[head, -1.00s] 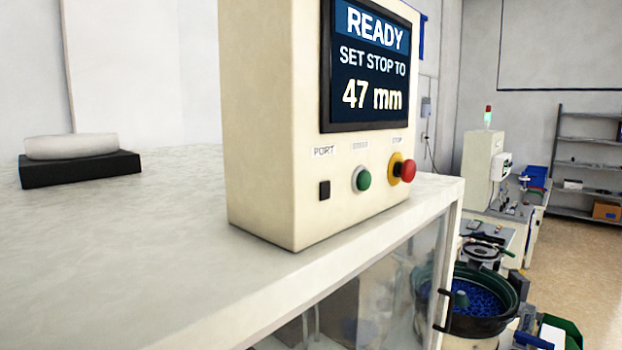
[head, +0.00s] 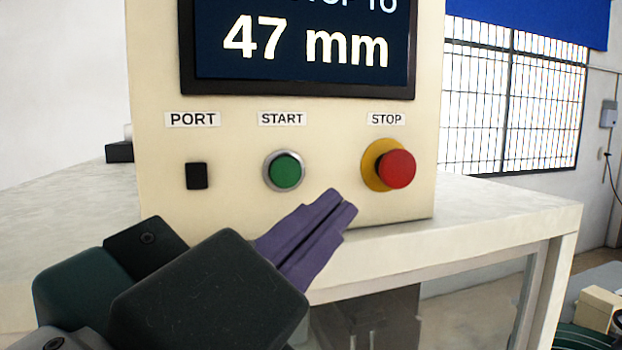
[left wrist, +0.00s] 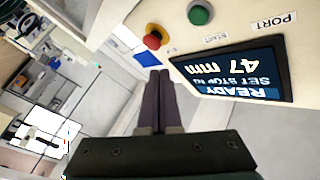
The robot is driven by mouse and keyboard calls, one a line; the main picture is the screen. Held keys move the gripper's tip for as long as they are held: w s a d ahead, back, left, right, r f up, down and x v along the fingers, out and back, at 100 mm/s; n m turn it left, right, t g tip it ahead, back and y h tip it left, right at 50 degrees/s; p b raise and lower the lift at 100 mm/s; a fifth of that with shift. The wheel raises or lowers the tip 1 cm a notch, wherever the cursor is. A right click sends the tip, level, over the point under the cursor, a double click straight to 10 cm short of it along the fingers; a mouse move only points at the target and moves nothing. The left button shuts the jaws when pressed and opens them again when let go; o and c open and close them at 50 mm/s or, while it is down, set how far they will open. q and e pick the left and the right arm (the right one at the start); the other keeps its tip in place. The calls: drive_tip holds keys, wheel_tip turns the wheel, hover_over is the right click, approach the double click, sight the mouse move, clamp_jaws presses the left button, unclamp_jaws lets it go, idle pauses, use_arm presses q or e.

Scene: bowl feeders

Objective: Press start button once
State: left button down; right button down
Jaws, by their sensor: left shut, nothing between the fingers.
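The green start button (head: 286,171) sits in a silver ring on the cream control box (head: 230,220), under a START label. It also shows in the left wrist view (left wrist: 200,13), near the top edge. My left gripper (head: 342,203) has purple fingers pressed together with nothing between them. In the head view its tips appear below and right of the start button, and below and left of the red stop button (head: 397,168). The tips look apart from both buttons. In the left wrist view the fingers point up toward the stop button's side. My right gripper is not in view.
A black port (head: 196,176) is left of the start button. The screen (head: 300,45) above shows "47 mm". The box stands on a white tabletop (head: 510,205) whose front edge runs below the gripper. A barred window (head: 510,100) is behind at right.

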sight(283, 186)
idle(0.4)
use_arm(q)
drive_tip(key=shift+w+a+b, duration=0.25)
drive_tip(key=shift+w+a, duration=0.2)
drive_tip(key=shift+w, duration=0.95)
drive_tip(key=shift+w+a+b, duration=0.2)
drive_tip(key=shift+w+a, duration=0.25)
drive_tip(key=shift+w, duration=0.95)
drive_tip(key=shift+w+a+b, duration=0.25)
drive_tip(key=shift+w+a, duration=0.2)
drive_tip(key=shift+w, duration=0.95)
drive_tip(key=shift+w, duration=0.1)
drive_tip(key=shift+w+a, duration=0.1)
drive_tip(key=shift+w, duration=0.15)
